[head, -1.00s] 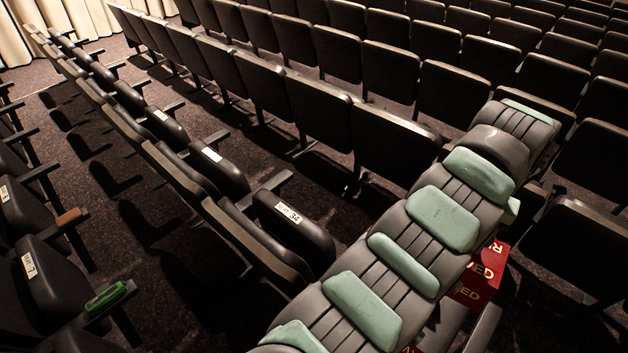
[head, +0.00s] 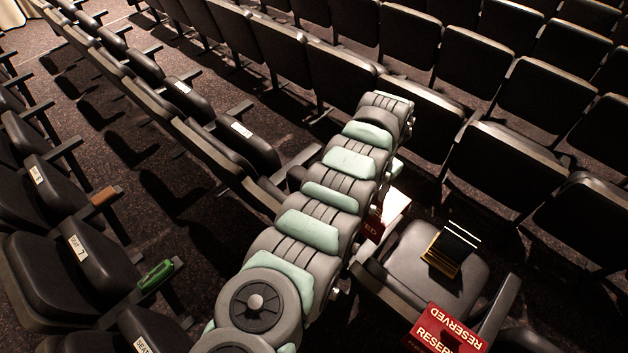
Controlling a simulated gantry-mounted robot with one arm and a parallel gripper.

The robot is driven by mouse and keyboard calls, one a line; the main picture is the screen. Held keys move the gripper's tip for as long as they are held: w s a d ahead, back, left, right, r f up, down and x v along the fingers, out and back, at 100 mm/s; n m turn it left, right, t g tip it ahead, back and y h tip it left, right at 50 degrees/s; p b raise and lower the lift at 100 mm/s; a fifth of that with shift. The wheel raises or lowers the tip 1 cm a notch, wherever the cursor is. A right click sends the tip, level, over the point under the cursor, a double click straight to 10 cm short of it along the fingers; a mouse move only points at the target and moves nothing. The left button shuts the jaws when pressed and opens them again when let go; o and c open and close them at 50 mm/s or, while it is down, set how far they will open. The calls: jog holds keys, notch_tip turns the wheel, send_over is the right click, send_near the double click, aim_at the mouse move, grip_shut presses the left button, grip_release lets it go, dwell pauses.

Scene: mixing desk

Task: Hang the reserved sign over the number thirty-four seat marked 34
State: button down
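A red reserved sign (head: 374,226) with gold letters, "ED" readable, shows partly at the right of my arm, its top brightly lit. It appears to be carried at the end of my arm, but my gripper is hidden behind the arm links, so its hold cannot be seen. The seat marked 34 lies behind my arm; a dark edge of what looks like its cushion (head: 297,178) shows at the arm's left, and its number label is hidden. The sign is right of this seat, and whether they touch cannot be told.
Another red RESERVED sign (head: 440,332) stands at the bottom right. A black and gold object (head: 450,250) rests on a seat cushion (head: 425,285). A green item (head: 156,275) and a brown block (head: 105,195) lie on armrests at left. Rows of dark seats surround narrow aisles.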

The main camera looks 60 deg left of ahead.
jog(key=s+a+f+p, duration=0.2)
jog(key=s+a+f, duration=0.1)
jog(key=s+a, duration=0.45)
jog(key=s+a+f+p, duration=0.2)
jog(key=s+a+f, duration=0.1)
jog(key=s+a, duration=0.4)
jog(key=shift+n, duration=0.3)
jog(key=f+b, duration=0.5)
jog(key=d+f+b, duration=0.1)
jog(key=f+b, duration=0.8)
jog(key=f, duration=0.1)
jog(key=shift+s+d+f+b, duration=0.15)
jog(key=shift+s+f+b, duration=0.1)
jog(key=shift+b, duration=0.15)
jog(key=shift+c, duration=2.2)
grip_release()
jog(key=shift+r, duration=0.1)
